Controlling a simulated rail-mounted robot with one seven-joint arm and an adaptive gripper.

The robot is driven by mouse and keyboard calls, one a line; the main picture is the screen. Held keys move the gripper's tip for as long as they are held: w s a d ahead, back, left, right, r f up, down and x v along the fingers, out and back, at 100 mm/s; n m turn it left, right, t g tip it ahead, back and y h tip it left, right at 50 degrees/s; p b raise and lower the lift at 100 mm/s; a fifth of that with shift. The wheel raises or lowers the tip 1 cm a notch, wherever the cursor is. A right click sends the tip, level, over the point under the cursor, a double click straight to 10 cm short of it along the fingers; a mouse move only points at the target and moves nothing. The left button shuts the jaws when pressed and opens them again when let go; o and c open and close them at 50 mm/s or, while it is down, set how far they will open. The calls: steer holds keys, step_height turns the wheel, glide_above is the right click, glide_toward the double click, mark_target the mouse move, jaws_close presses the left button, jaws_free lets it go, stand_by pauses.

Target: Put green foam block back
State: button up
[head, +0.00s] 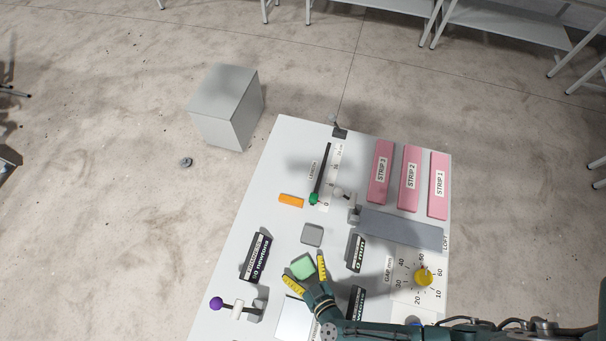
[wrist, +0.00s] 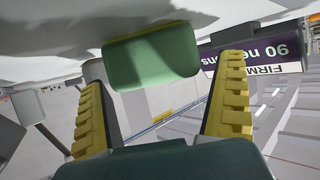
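The green foam block (head: 303,267) lies near the middle front of the white table in the head view. It also shows in the wrist view (wrist: 150,55), at the top centre between the finger tips. My gripper (head: 304,266) is open, with its two yellow ridged fingers spread to either side of the block. In the wrist view, my gripper (wrist: 166,72) shows a gap between each finger and the block, and nothing is held. The exact height of the fingers over the table is hard to tell.
A grey square (head: 312,234) lies just behind the block, and an orange piece (head: 291,200) is farther back. A dark force display (head: 257,257) stands to the left, a 0 mm display (head: 357,253) to the right. A purple-knobbed lever (head: 217,303) is at front left. Pink strips (head: 409,179) lie at back right.

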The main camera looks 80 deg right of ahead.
steer(key=shift+r, duration=0.15)
steer(key=v, duration=0.5)
steer(key=shift+s+a+r, duration=0.1)
steer(key=shift+s+a, duration=0.05)
steer(key=shift+a, duration=0.15)
steer(key=shift+v, duration=0.9)
